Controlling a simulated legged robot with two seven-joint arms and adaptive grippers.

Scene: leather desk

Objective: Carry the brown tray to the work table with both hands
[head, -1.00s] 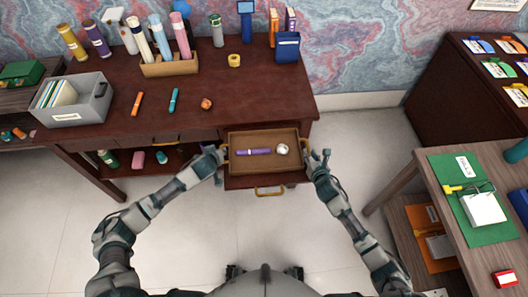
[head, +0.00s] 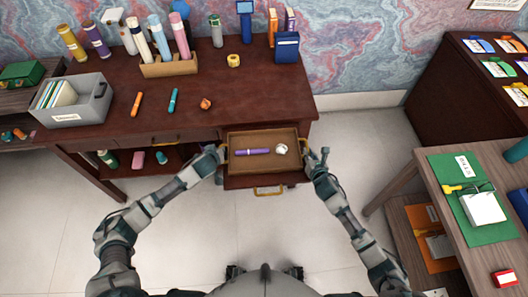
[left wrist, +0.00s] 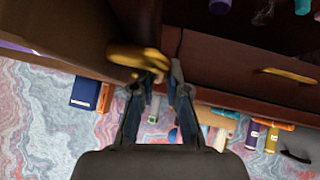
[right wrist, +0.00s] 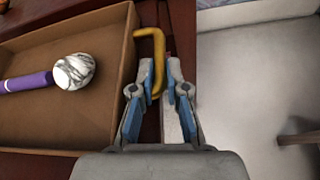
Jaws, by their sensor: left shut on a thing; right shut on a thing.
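The brown tray (head: 262,167) is level at the desk's front right, over the pulled-out drawer. A purple rod (head: 252,151) and a white marbled ball (head: 281,149) lie in it. In the right wrist view the rod (right wrist: 27,82) and ball (right wrist: 73,71) look close together or touching. My left gripper (head: 220,153) is shut on the tray's left gold handle (left wrist: 140,60). My right gripper (head: 316,158) is shut on the right gold handle (right wrist: 154,50). Whether the tray touches the drawer beneath is hidden.
The dark desk (head: 255,100) holds a grey file box (head: 75,102) and several tubes. The drawer's gold handle (head: 268,190) shows below the tray. At the right stands a wooden table (head: 432,195) with a green mat (head: 470,215). Open floor (head: 250,230) lies in front.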

